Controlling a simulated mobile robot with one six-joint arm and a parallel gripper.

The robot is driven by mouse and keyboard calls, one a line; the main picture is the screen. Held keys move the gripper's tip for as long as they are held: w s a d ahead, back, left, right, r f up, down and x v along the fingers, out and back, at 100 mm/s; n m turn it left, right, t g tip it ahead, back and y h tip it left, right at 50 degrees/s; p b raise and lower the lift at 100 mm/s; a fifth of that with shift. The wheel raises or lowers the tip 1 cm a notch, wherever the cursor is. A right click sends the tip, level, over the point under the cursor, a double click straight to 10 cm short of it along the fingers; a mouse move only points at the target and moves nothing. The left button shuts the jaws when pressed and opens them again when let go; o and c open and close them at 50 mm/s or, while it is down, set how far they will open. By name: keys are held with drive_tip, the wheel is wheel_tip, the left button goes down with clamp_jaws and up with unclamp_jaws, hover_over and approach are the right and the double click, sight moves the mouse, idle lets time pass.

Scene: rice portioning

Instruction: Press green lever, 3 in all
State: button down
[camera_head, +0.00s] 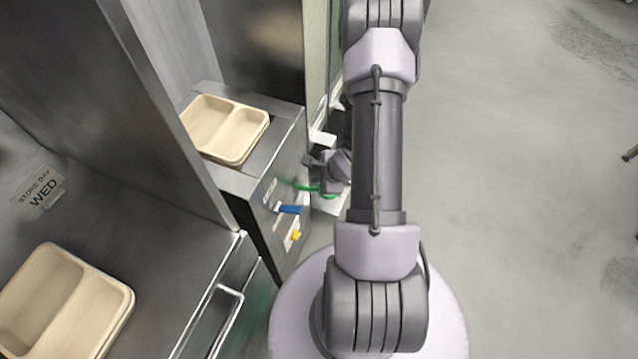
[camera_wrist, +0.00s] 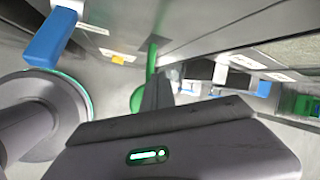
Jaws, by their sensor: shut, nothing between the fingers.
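The green lever (camera_head: 303,186) sticks out from the front of the steel dispenser (camera_head: 285,165), above a blue lever (camera_head: 289,209) and a small yellow part (camera_head: 294,235). My gripper (camera_head: 318,172) is shut and empty at the green lever, partly hidden by my own arm. In the wrist view, the green lever (camera_wrist: 151,62) runs down from the dispenser to a round green end just beyond my shut fingertips (camera_wrist: 157,92). Whether the fingers touch the lever I cannot tell. The blue lever (camera_wrist: 50,38) is large at upper left.
A beige two-compartment tray (camera_head: 262,140) sits on the dispenser top. Another beige tray (camera_head: 122,312) stands on the steel counter at lower left, near a sign (camera_head: 40,187) reading "STORE DAY WED".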

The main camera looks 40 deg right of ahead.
sight(313, 188)
drive_tip(key=shift+s+d+f+b, duration=0.1)
drive_tip(key=shift+s+f+b, duration=0.1)
drive_tip(key=shift+f+b, duration=0.45)
drive_tip(key=shift+s+d+f+b, duration=0.1)
drive_tip(key=shift+s+f+b, duration=0.2)
drive_tip(key=shift+f, duration=0.55)
drive_tip(key=shift+s+d+f+b, duration=0.15)
drive_tip(key=shift+f+b, duration=0.35)
drive_tip(key=shift+f, duration=0.25)
idle(1.7)
idle(0.5)
drive_tip(key=shift+w+a+r+p, duration=0.15)
drive_tip(key=shift+w+r+p, duration=0.1)
drive_tip(key=shift+r+p, duration=0.7)
drive_tip(key=shift+w+a+r+p, duration=0.1)
drive_tip(key=shift+w+r+p, duration=0.2)
drive_tip(key=shift+r+p, duration=0.6)
drive_tip(key=shift+w+a+r+p, duration=0.15)
drive_tip(key=shift+w+r+p, duration=0.1)
drive_tip(key=shift+r+p, duration=0.65)
drive_tip(key=shift+r, duration=0.1)
drive_tip(key=r+p, duration=0.1)
drive_tip(key=w+r+p, duration=0.1)
drive_tip(key=r+p, duration=0.2)
drive_tip(key=shift+w+a+r, duration=0.25)
drive_tip(key=shift+a+r, duration=0.05)
drive_tip(key=shift+r, duration=0.05)
